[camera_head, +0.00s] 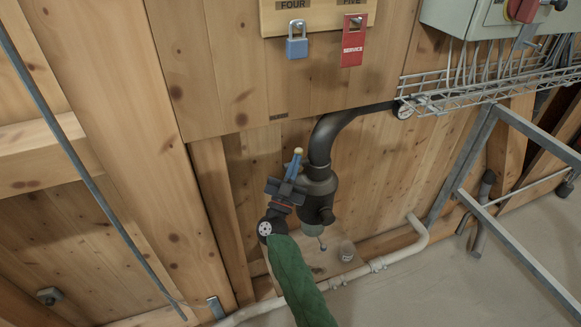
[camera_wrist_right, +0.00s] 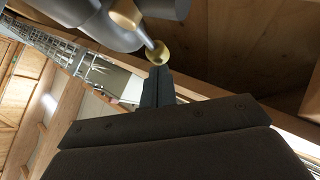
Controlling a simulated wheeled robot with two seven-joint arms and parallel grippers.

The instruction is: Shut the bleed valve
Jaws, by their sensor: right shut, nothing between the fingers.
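A black vessel (camera_head: 320,187) with a bent black pipe on top stands by the wooden wall. A short lever with a yellow ball knob (camera_head: 298,151) shows at its left; in the wrist view the knob (camera_wrist_right: 158,53) sits on a thin stem from a brass collar. I take this for the bleed valve's lever, though no label shows. My right gripper (camera_head: 294,163) is shut and empty, its fingertips (camera_wrist_right: 158,72) right at the knob. I cannot tell whether they touch. The valve body is mostly hidden. My left gripper is out of view.
A padlock (camera_head: 297,43) and red tag (camera_head: 353,42) hang above.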

